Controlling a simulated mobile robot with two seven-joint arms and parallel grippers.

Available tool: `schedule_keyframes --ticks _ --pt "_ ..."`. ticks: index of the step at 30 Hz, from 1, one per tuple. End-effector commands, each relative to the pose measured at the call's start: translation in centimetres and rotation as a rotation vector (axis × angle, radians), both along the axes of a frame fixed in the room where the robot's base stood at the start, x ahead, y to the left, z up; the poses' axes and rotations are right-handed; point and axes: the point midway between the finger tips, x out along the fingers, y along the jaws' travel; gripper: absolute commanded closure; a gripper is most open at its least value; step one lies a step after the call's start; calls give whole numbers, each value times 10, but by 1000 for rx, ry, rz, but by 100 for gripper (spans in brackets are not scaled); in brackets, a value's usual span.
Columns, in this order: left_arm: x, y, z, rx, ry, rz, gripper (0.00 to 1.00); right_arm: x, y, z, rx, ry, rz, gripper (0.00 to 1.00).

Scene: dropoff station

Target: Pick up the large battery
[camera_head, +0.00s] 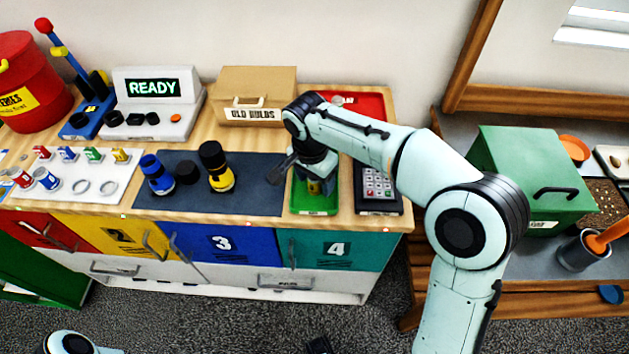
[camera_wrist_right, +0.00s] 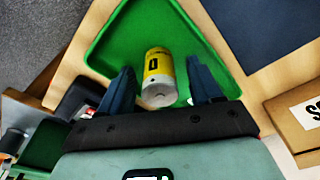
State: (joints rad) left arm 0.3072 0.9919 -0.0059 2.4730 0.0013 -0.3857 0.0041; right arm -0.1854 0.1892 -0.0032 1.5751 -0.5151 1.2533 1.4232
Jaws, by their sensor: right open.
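The large battery (camera_wrist_right: 158,72) is yellow with dark markings and a silver end. It is in the green tray (camera_wrist_right: 130,30) in the right wrist view. In the head view the green tray (camera_head: 313,207) is on the right part of the counter, and my right gripper (camera_head: 315,180) is over it, mostly hiding the battery. In the wrist view my right gripper (camera_wrist_right: 160,75) is open, one dark finger on each side of the battery, with gaps on both sides. My left gripper is not in view.
A dark mat (camera_head: 260,190) with blue and yellow dark-topped items lies left of the tray. A keypad (camera_head: 378,188) is close on its right. Behind are a red tray (camera_head: 370,103) and a cardboard box (camera_head: 257,85).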

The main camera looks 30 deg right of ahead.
Motion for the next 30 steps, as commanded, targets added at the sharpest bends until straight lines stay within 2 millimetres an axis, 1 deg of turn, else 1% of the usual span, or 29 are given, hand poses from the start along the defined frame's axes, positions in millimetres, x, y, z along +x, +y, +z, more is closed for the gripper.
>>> schedule_keyframes --ticks 1,2,3,5,6,7,16,20,23,26,29,30 --pt "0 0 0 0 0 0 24 0 0 0 0 0 0 39" --pt "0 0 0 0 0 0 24 0 0 0 0 0 0 49" --pt "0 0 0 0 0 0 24 0 0 0 0 0 0 62" --pt "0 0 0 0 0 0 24 0 0 0 0 0 0 81" --pt "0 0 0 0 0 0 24 0 0 0 0 0 0 94" --pt "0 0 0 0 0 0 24 0 0 0 0 0 0 100" --pt "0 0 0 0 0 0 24 0 0 2 0 -1 0 100" --pt "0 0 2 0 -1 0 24 0 0 10 0 -2 0 100" --pt "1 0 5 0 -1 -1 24 1 0 23 0 -4 0 100" --pt "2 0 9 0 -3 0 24 1 0 43 1 -6 1 100" --pt "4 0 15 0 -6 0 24 1 0 70 1 -7 0 100" --pt "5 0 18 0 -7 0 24 1 1 82 1 -7 0 100"
